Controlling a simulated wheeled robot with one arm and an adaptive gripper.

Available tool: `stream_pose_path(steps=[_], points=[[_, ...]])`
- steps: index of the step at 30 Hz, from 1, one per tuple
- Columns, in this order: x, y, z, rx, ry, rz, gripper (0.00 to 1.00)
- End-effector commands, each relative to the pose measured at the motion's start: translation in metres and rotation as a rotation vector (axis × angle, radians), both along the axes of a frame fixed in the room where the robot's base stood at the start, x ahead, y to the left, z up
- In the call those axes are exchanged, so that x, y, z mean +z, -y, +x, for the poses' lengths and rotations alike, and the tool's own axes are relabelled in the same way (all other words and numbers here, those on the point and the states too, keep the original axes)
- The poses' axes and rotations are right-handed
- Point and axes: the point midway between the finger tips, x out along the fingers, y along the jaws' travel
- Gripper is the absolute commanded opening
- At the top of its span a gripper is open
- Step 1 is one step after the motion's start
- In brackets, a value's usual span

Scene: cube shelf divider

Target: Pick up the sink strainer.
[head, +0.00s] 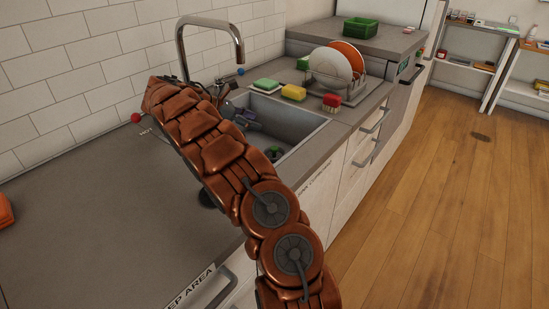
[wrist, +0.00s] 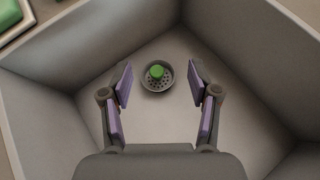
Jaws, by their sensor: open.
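The sink strainer (wrist: 157,75) is a small dark grey perforated cup with a green knob. It sits on the floor of the sink basin (wrist: 82,104), near the far walls in the wrist view. In the head view the strainer (head: 274,153) shows near the basin's front right side. My gripper (wrist: 160,85) is open, its purple-padded fingers spread to either side of the strainer in the picture. Nothing is between the pads, and the gripper appears above the strainer. In the head view my gripper (head: 247,120) is over the basin, partly hidden by my arm.
Basin walls surround the gripper. A green sponge (head: 265,85), a yellow sponge (head: 293,92) and a red brush (head: 331,103) lie along the basin's back rim. A dish rack (head: 352,92) with plates stands beyond. The faucet (head: 208,24) rises at the left.

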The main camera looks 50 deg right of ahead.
Motion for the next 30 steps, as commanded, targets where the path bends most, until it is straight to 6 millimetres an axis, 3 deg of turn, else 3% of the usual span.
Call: stream_pose_path(steps=[2,11,24,30], points=[[-0.013,0.005,0.005,0.010,-0.020,0.007,0.61],[-0.030,0.012,0.011,0.027,-0.047,0.009,0.61],[-0.101,0.012,0.010,0.028,-0.047,0.010,0.61],[-0.106,0.021,0.005,0.025,-0.046,0.009,0.61]])
